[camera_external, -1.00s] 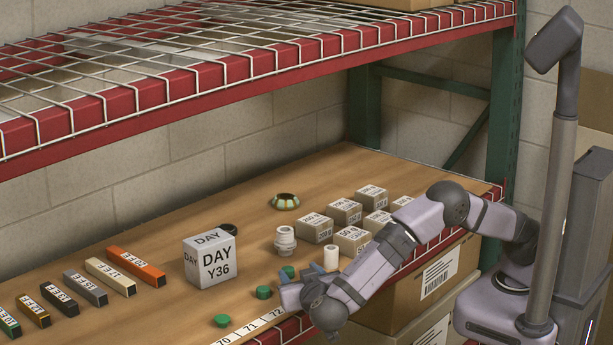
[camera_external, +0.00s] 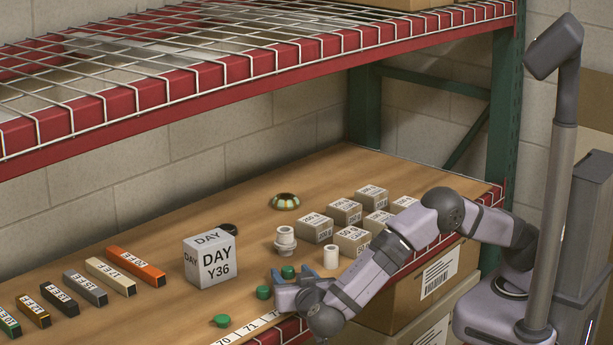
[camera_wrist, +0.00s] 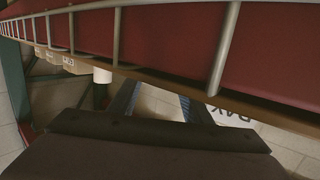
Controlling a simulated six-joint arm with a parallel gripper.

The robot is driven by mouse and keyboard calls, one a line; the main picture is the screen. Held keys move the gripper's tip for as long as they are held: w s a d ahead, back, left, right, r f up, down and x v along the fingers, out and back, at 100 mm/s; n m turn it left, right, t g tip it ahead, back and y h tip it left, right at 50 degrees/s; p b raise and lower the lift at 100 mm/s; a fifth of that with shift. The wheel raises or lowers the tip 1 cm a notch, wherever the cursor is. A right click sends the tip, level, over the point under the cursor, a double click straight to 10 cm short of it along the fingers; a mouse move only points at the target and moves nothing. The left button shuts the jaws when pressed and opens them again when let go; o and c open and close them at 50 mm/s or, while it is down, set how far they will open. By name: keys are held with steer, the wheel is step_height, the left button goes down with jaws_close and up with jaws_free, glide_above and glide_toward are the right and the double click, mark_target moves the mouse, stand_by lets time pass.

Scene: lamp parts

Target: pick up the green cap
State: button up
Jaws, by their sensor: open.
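Three small green caps lie near the front of the wooden shelf in the external view. One green cap (camera_external: 288,271) is just behind my gripper. Another green cap (camera_external: 263,292) is just left of the fingers, and a third green cap (camera_external: 221,320) lies farther left, near the front edge. My gripper (camera_external: 279,287) is low over the shelf, its blue-grey fingers apart and pointing left, with nothing seen held. In the wrist view my open fingers (camera_wrist: 158,103) show, but no green cap is visible there.
A white cylinder (camera_external: 331,257) and a white stacked fitting (camera_external: 285,241) stand behind my gripper. A large DAY cube (camera_external: 210,259) is to the left. Several small labelled boxes (camera_external: 352,240) stand at right. The wire upper shelf (camera_external: 230,75) hangs above.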

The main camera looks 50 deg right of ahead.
mark_target(289, 269)
steer(key=shift+x, duration=1.95)
steer(key=shift+c, duration=0.4)
steer(key=c, duration=1.1)
steer(key=shift+o, duration=0.2)
steer(key=shift+r, duration=0.15)
